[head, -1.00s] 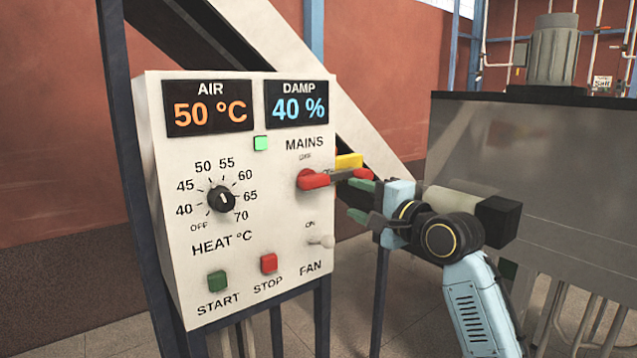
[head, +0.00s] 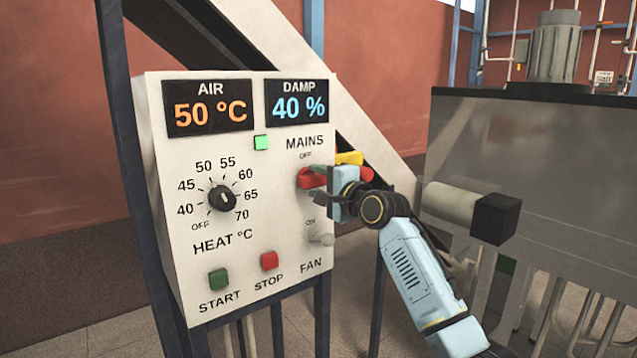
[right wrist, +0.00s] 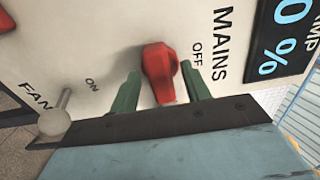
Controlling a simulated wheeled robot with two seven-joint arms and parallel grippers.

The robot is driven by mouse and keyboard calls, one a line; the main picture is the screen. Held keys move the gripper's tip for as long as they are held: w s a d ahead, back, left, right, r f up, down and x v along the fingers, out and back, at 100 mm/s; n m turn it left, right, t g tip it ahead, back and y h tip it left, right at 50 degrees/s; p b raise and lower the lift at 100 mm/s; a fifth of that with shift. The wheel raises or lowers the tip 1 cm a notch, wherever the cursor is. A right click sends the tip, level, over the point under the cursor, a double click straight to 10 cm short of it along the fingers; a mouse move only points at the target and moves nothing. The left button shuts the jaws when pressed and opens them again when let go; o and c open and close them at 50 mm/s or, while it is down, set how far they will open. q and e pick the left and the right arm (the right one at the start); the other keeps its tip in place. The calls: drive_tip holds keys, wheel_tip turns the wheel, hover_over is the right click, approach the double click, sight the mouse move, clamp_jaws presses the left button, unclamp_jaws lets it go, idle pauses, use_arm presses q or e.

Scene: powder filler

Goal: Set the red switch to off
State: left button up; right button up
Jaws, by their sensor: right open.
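The red MAINS switch (head: 306,179) is on the right side of the white control panel, below the OFF mark. In the head view my right gripper (head: 317,184) is at it and covers part of it. In the right wrist view the red switch (right wrist: 159,72) lies between the two green fingers of my right gripper (right wrist: 160,82), with visible gaps beside it. The gripper is open. The switch's grip points toward the gripper's palm, not toward the OFF mark at its side. My left gripper is not in view.
The white panel (head: 180,270) also bears a black heat knob (head: 222,198), a green START button (head: 219,279), a red STOP button (head: 269,260) and a FAN toggle (head: 322,239) just below my gripper. A grey metal tank (head: 540,160) stands at the right.

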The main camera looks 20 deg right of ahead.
drive_tip(key=shift+w, duration=0.1)
drive_tip(key=c, duration=1)
drive_tip(key=shift+n, duration=0.3)
drive_tip(key=n+p, duration=0.1)
drive_tip(key=n, duration=1.1)
drive_tip(key=shift+n, duration=0.3)
drive_tip(key=shift+n+p, duration=0.5)
drive_tip(key=shift+n, duration=1.8)
